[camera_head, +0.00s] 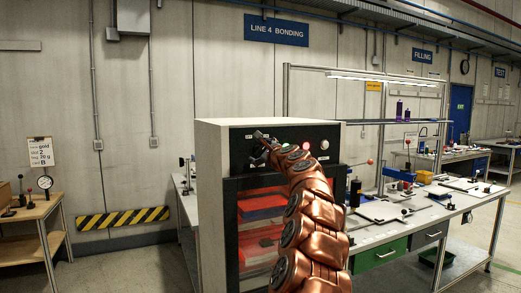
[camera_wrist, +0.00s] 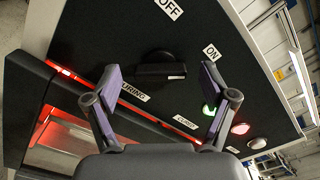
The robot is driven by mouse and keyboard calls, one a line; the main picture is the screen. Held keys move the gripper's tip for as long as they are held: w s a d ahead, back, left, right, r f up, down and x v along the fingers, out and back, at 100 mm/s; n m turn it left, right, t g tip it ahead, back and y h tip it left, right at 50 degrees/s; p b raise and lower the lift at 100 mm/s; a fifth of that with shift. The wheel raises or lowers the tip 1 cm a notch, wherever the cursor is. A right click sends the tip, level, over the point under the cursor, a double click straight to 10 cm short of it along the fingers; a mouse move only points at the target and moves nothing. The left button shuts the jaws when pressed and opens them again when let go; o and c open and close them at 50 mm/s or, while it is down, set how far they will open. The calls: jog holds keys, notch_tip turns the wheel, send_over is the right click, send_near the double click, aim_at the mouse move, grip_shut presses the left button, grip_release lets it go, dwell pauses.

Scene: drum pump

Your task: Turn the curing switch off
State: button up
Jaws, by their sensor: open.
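The curing switch (camera_wrist: 155,70) is a black rotary knob with a bar handle on a black panel. A small white mark at the bar's right end points roughly toward the ON label (camera_wrist: 211,52). The OFF label (camera_wrist: 168,8) is at the top of the wrist view, and the CURING label (camera_wrist: 133,93) is below the knob. My gripper (camera_wrist: 158,80) is open, with one finger on each side of the knob. Contact between fingers and knob cannot be told. In the head view my gripper (camera_head: 262,142) is at the cabinet's upper panel and the switch is hidden.
The grey cabinet (camera_head: 211,200) has a red-lit window below the panel. A green light (camera_wrist: 208,109), a red light (camera_wrist: 240,128) and a white button (camera_wrist: 258,143) sit right of the knob. A workbench (camera_head: 395,228) stands to the right; a small table (camera_head: 30,212) is at left.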

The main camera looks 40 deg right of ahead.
jog(key=shift+w+d+r, duration=0.1)
jog(key=shift+w, duration=0.3)
jog(key=c, duration=1.2)
jog(key=shift+o, duration=0.2)
